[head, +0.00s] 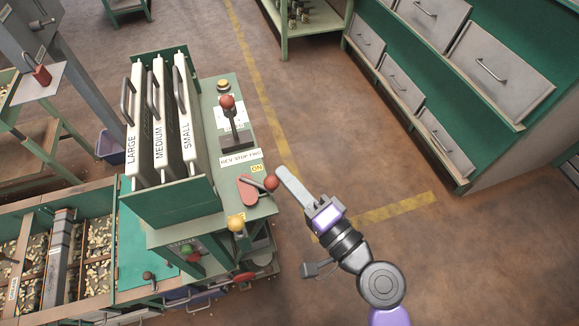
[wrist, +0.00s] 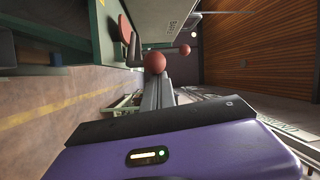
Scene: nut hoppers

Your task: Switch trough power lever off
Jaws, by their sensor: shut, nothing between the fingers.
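The power lever (head: 271,182) has a red ball knob and a red base plate, and lies at the front right edge of the green control box, just below a yellow ON label (head: 257,168). It points right. My gripper (head: 281,172) is shut and empty, its fingertips close beside the knob's right side. In the wrist view the red knob (wrist: 154,62) sits right at the tips of my shut fingers (wrist: 158,84). I cannot tell whether they touch. The OFF marking is not visible.
A second red-knobbed lever (head: 228,102) stands behind, over a REV STOP FWD label (head: 240,157). A yellow knob (head: 236,223) is at the box's front. Panels marked LARGE, MEDIUM and SMALL (head: 183,110) stand left. Open floor (head: 330,130) lies right, before a green drawer cabinet (head: 460,160).

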